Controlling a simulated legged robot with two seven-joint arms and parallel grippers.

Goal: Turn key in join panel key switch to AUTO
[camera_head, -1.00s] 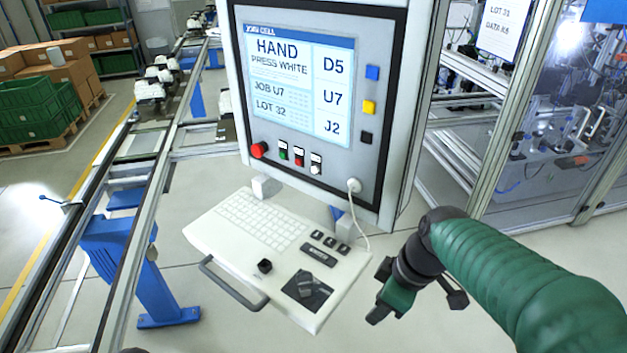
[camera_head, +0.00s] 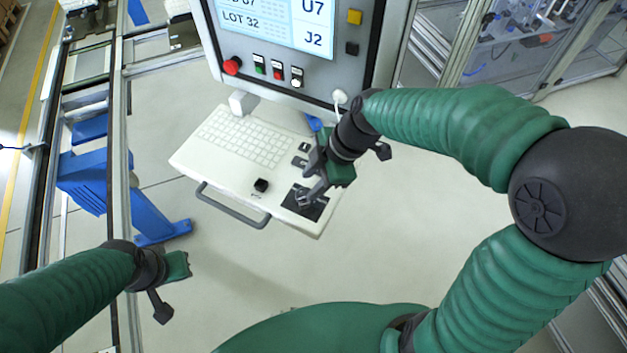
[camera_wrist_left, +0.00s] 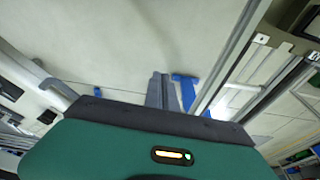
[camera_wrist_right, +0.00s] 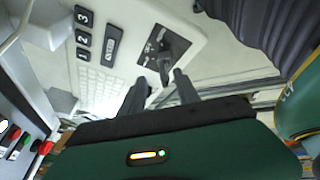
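The key switch (camera_head: 303,198) is a grey key on a dark square plate at the front right corner of the white keyboard panel (camera_head: 215,170). It also shows in the right wrist view (camera_wrist_right: 166,54), where the plate's lettering is too small to read. My right gripper (camera_head: 310,192) is over the plate, close to the key. In the right wrist view its two fingers (camera_wrist_right: 160,90) are apart, with the key just beyond their tips and between them. I cannot tell whether they touch it. My left gripper (camera_head: 172,290) is low at the left, its fingers (camera_wrist_left: 161,92) together and empty.
A black knob (camera_head: 261,185) and a grey handle (camera_head: 232,208) are at the panel's front. A display cabinet (camera_head: 300,40) with a red button (camera_head: 232,66) stands behind. A cable (camera_head: 339,98) hangs near my right wrist. A conveyor frame (camera_head: 120,120) runs along the left.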

